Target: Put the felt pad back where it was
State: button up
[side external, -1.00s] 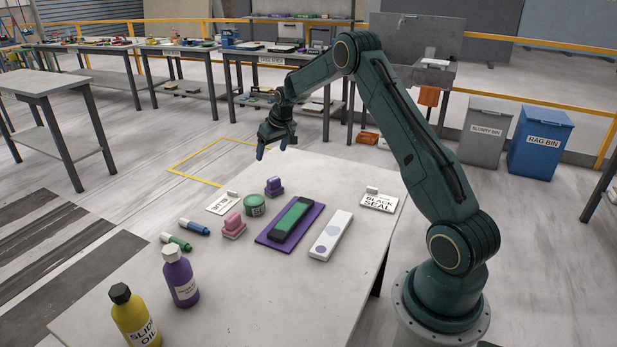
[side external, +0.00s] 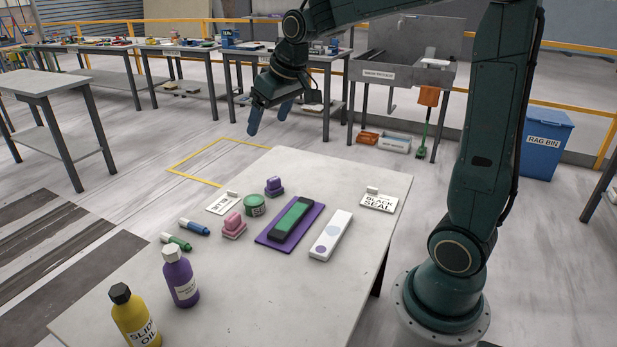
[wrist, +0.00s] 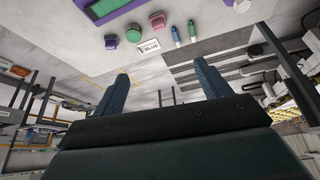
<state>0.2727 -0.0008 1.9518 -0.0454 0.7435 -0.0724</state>
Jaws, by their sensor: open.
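A flat purple pad (side external: 265,240), which may be the felt pad, lies on the pale slab table (side external: 225,300). A green block with black ends (side external: 292,220) rests on top of it. Part of the purple pad shows at the top of the wrist view (wrist: 84,22), with the green block on it. My gripper (side external: 268,119) is open and empty, in the air above and beyond the far left edge of the table, well apart from the pad. Its two blue fingers spread in the wrist view (wrist: 162,73) with nothing between them.
A green tin (side external: 255,205), pink block (side external: 234,226), purple block (side external: 273,187), BLACK SEAL card (side external: 378,202), two markers and two bottles (side external: 181,278) share the table. The front middle is clear.

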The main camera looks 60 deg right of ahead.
jog(key=s+a+n, duration=0.1)
jog(key=s+a, duration=0.4)
jog(key=s, duration=0.6)
jog(key=s+a+f+y, duration=0.1)
jog(key=s+a, duration=0.4)
jog(key=s, duration=0.6)
jog(key=shift+s+a+f+n, duration=0.15)
jog(key=shift+s+n, duration=0.15)
jog(key=shift+n, duration=0.1)
